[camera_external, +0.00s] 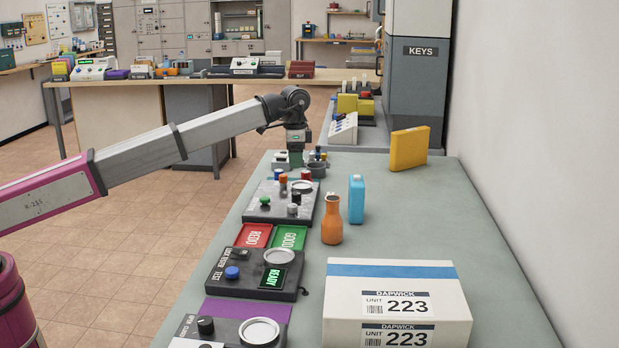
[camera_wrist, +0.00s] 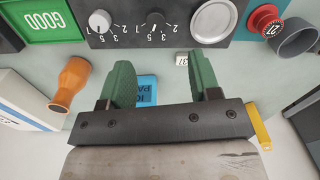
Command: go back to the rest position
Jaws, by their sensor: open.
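My gripper (camera_external: 296,158) is at the end of my outstretched arm, over the far part of the long grey-green table (camera_external: 400,220). In the wrist view my gripper (camera_wrist: 162,75) shows two green fingers spread apart, with nothing held between them. A dark control panel (camera_wrist: 180,18) with two knobs and a round silver dish lies beyond the fingertips. The lower part of the gripper is small and partly lost among objects in the external view, so its height above the table is hard to tell.
An orange bottle (camera_external: 332,221), a blue bottle (camera_external: 356,199) and a yellow block (camera_external: 409,148) stand right of the panels. A red button (camera_wrist: 266,22) is near the gripper. A white box (camera_external: 395,300) sits in front; a wall (camera_external: 540,130) bounds the right.

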